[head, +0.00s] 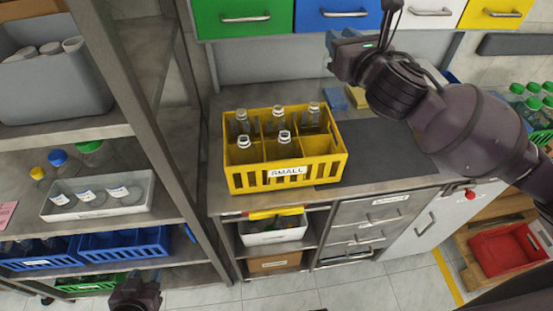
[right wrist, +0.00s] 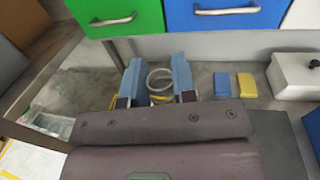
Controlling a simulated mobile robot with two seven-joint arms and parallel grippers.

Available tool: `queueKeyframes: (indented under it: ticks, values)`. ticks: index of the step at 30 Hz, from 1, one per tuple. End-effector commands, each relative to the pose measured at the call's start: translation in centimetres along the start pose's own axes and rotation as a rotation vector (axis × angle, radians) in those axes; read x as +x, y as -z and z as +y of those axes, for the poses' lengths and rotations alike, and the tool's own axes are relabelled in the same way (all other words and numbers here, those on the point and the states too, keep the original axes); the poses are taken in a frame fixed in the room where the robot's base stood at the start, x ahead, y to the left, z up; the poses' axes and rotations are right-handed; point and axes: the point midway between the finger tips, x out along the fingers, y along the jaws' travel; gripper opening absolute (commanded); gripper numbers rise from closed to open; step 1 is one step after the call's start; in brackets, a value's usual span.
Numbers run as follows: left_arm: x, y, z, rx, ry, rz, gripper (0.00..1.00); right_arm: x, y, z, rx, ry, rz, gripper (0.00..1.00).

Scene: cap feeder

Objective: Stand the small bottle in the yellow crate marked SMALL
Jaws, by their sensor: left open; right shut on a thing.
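The yellow crate (head: 237,182) marked SMALL stands on the counter in the head view. Several clear bottles (head: 284,145) stand upright in its compartments; the front right compartment looks empty. My right gripper (head: 332,46) is above and behind the crate's right side. In the right wrist view, its blue-padded fingers (right wrist: 158,88) are shut on a clear bottle (right wrist: 160,80), whose round rim shows between them. The arm hides that bottle in the head view. My left gripper (head: 132,294) is low at the bottom left, away from the crate, and open.
A blue sponge (head: 335,98) and a yellow sponge (head: 357,97) lie behind the crate. A dark mat (head: 385,145) lies right of it, with free room. Coloured drawers (head: 338,18) hang above. A shelf rack (head: 150,105) stands to the left.

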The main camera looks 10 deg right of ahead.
Motion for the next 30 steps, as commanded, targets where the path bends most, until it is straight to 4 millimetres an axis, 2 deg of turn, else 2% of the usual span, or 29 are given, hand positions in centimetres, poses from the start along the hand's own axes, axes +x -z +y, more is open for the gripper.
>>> queueKeyframes:
  ticks: [4,7,24,30]
  values:
    - [0.0,0.1,0.0,0.000,0.000,0.001,0.43,0.1,0.4,0.1,-0.002,-0.009,0.000,0.00]
    - [0.1,0.1,0.0,0.000,0.000,0.002,0.43,0.1,1.7,0.1,0.001,-0.009,0.003,0.00]
    - [0.7,-0.4,0.2,0.000,-0.001,0.012,0.43,0.0,13.7,0.1,0.002,-0.007,0.003,0.00]
    - [0.9,-0.4,0.2,0.000,-0.002,0.015,0.43,0.0,15.7,0.1,0.001,-0.009,0.001,0.00]
